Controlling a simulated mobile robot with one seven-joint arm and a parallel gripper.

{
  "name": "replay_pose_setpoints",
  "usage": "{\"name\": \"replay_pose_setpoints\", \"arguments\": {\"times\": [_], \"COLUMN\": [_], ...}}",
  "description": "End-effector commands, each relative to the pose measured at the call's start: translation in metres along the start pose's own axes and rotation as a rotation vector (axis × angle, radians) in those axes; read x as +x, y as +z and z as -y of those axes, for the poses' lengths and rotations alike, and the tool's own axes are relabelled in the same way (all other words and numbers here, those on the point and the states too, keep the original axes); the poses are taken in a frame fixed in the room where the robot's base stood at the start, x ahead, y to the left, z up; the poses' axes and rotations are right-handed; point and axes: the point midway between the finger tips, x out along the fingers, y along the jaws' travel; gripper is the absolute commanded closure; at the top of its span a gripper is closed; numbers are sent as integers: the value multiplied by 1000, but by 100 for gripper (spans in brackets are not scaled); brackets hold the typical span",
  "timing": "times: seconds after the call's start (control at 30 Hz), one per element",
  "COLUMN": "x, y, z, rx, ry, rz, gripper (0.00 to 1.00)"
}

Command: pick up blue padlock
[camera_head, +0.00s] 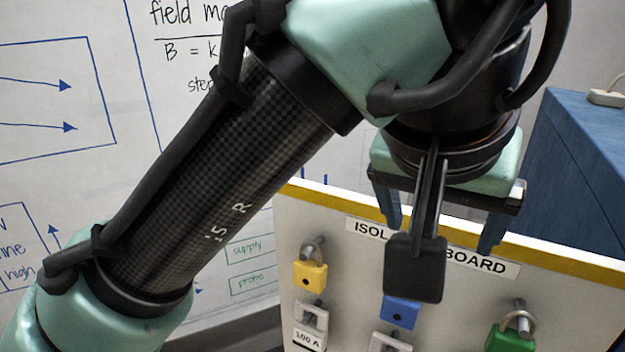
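The blue padlock (400,311) hangs on the white isolation board (350,275), between a yellow and a green padlock. Only its lower body shows; a black plate in front of it, hanging from my wrist, hides its top and shackle. My gripper (440,238) is above it in the picture, pointing down, with its two bluish fingers spread wide apart. I see nothing between the fingers except the black plate partly in front. The gap in depth between fingers and board is hard to tell.
A yellow padlock (310,276) hangs at left and a green padlock (510,338) at right. Grey hasps (312,316) sit lower on the board. A blue cabinet (575,165) stands at the right. A whiteboard (60,110) fills the left background.

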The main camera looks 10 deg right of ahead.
Motion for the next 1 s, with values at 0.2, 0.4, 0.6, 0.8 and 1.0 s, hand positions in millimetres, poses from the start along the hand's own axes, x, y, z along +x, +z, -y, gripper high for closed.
{"name": "replay_pose_setpoints", "arguments": {"times": [0.2,0.4,0.6,0.8,1.0], "x": [0,33,64,75,98], "y": [32,39,44,45,47], "z": [17,19,21,21,23], "rx": [-38,-37,-37,-34,-35], "ry": [-63,-61,-61,-61,-61], "rz": [184,188,183,182,183], "gripper": [10,10,10,10,10]}}
